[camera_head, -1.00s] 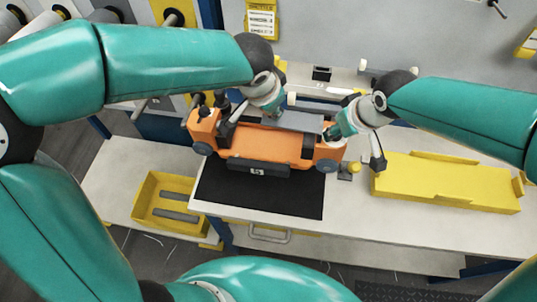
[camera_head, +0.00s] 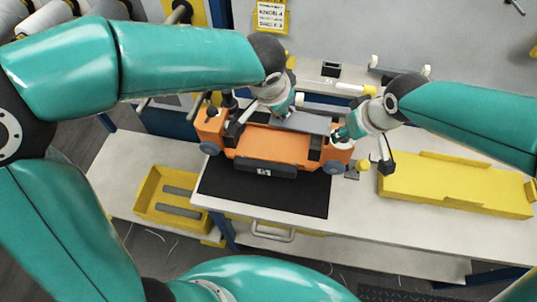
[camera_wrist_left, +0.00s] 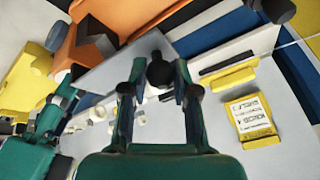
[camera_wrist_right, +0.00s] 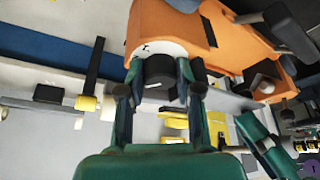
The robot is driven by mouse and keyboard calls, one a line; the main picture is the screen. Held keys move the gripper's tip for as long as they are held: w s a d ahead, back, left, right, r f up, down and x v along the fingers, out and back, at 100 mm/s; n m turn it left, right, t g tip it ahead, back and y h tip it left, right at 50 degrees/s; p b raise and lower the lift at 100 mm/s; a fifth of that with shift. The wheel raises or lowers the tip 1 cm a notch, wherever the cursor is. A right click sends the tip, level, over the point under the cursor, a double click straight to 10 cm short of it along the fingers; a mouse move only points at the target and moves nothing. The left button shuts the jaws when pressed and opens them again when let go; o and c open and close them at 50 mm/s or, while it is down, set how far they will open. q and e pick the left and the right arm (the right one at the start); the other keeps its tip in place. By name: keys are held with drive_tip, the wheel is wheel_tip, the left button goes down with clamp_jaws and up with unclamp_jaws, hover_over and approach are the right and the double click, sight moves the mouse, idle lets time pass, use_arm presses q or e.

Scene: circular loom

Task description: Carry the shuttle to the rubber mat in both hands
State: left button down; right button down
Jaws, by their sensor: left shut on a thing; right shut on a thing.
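The shuttle is an orange, long body with grey wheels (camera_head: 240,138), level over the back part of the black rubber mat (camera_head: 265,198). Whether it touches the mat I cannot tell. My left gripper (camera_head: 283,108) is at the shuttle's far side, left of its right end; in the left wrist view it (camera_wrist_left: 160,78) is shut around a black knob beside a grey plate. My right gripper (camera_head: 341,133) is at the shuttle's right end; in the right wrist view it (camera_wrist_right: 160,80) is shut on a black round part below the orange body (camera_wrist_right: 165,25). The fingertips are small in the head view.
A yellow tray (camera_head: 455,187) lies on the white table (camera_head: 350,220) to the right. A yellow bin with grey bars (camera_head: 150,205) stands at the lower left. A small yellow-topped fitting (camera_head: 362,167) sits just right of the mat. The mat's front part is bare.

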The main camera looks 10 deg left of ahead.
sight(279, 119)
use_arm(q)
drive_tip(key=shift+d+f, duration=0.15)
drive_tip(key=shift+d, duration=0.05)
use_arm(e)
drive_tip(key=shift+w+a, duration=0.1)
drive_tip(key=shift+a, duration=0.05)
